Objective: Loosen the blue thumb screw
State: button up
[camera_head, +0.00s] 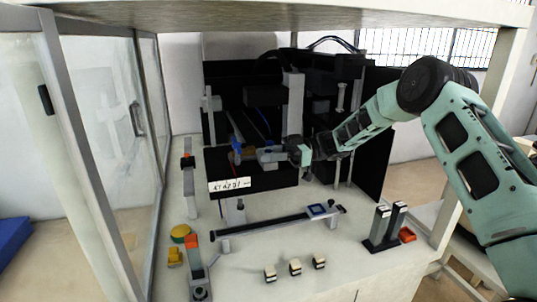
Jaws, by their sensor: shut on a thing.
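A small blue thumb screw (237,144) shows near the top of the black machine box, left of centre. My gripper (256,154) reaches in from the right, at the end of my pale green arm, with its fingers pointing left. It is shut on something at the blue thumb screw. The fingertips are small in this view, and the exact contact with the screw is hard to make out.
The black box with a white label (230,185) stands just below my gripper. A dark rail (270,223) crosses in front of it. Several small blocks (295,267) lie near the front edge. A glass door (105,140) closes off the left, and a ceiling panel hangs above.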

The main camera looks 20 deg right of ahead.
jog(key=shift+n+g, duration=0.6)
jog(key=shift+g, duration=0.2)
jog(key=shift+r, duration=0.1)
jog(key=o, duration=0.9)
jog(key=shift+o, duration=0.2)
jog(key=shift+d, duration=0.2)
jog(key=w+d+b, duration=0.1)
jog(key=d+b, duration=0.2)
jog(key=d, duration=1.4)
jog(key=shift+w+b, duration=0.3)
jog(key=shift+b, duration=0.1)
